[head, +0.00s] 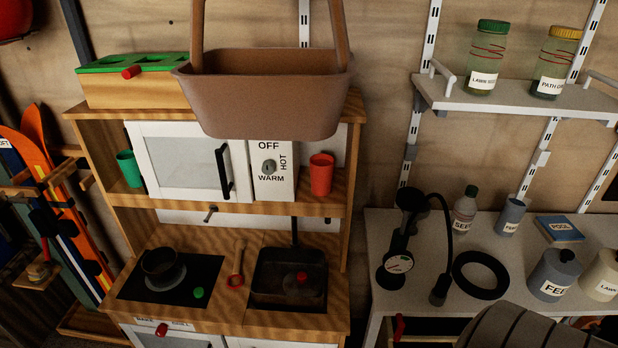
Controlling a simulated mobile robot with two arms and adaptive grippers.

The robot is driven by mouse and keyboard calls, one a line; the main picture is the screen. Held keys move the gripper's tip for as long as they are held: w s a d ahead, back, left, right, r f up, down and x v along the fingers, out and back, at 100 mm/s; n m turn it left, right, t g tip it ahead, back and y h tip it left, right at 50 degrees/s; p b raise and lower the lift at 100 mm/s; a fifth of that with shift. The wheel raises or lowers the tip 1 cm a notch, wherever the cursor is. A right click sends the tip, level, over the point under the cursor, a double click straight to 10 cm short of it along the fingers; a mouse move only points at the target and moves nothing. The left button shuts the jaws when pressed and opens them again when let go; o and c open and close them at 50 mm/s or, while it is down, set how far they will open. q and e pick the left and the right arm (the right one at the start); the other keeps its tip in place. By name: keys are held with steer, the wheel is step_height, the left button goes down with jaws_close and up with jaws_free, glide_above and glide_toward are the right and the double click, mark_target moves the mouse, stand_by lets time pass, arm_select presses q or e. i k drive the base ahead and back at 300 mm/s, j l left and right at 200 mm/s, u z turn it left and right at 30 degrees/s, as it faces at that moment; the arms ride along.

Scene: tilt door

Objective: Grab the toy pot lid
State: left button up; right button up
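A dark round lid with a red knob (302,277), which looks like the toy pot lid, lies in the dark sink basin (264,298) on the right of the wooden toy kitchen's counter. Its dark rim is hard to tell from the basin. The small dark toy pot (160,261) stands on the black hob at the left of the counter, apart from the lid. Neither of my grippers shows in the head view.
A brown basket (262,95) sits atop the toy kitchen, overhanging its upper shelf. A faucet (294,232) rises behind the sink. A red-ended utensil (237,270) lies between hob and sink. The white bench at right holds a pressure gauge (399,263) and several bottles.

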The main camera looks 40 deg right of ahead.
mark_target(303, 281)
steer(key=z, duration=1.2)
